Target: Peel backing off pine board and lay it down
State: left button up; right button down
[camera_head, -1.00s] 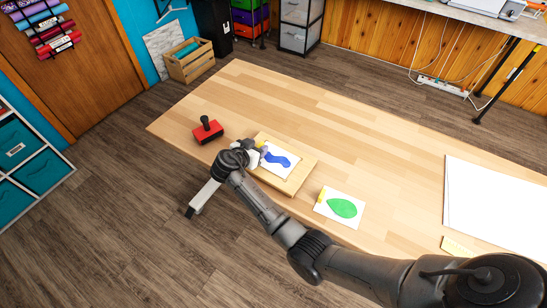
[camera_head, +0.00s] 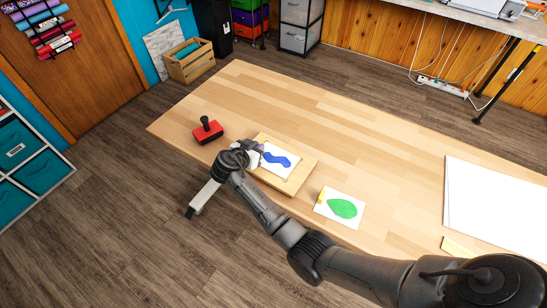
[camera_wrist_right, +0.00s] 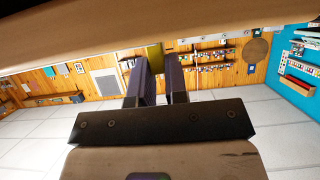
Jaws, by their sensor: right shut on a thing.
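The pine board (camera_head: 297,184) lies flat near the table's front edge. A white sheet with a blue wavy shape (camera_head: 277,160) lies on top of it. My right gripper (camera_head: 260,149) is at the left end of the board, low beside the sheet, its wrist covering that corner. In the right wrist view its two dark fingers (camera_wrist_right: 160,72) are close together, with a yellow-green piece (camera_wrist_right: 154,58) at their tips. It looks like a tab of the backing, but the contact is hard to make out. My left gripper is in neither view.
A red block with a black handle (camera_head: 207,130) stands left of the board. A white sheet with a green leaf (camera_head: 341,208) and yellow tab lies right of it. A large white sheet (camera_head: 495,210) covers the table's right end. The table (camera_head: 330,120) behind the board is clear.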

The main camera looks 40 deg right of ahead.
jog(key=shift+r, duration=0.1)
dwell(0.5)
jog(key=shift+r+p, duration=0.95)
jog(key=shift+r, duration=0.5)
jog(key=shift+r+p, duration=1.05)
jog(key=shift+r, duration=0.95)
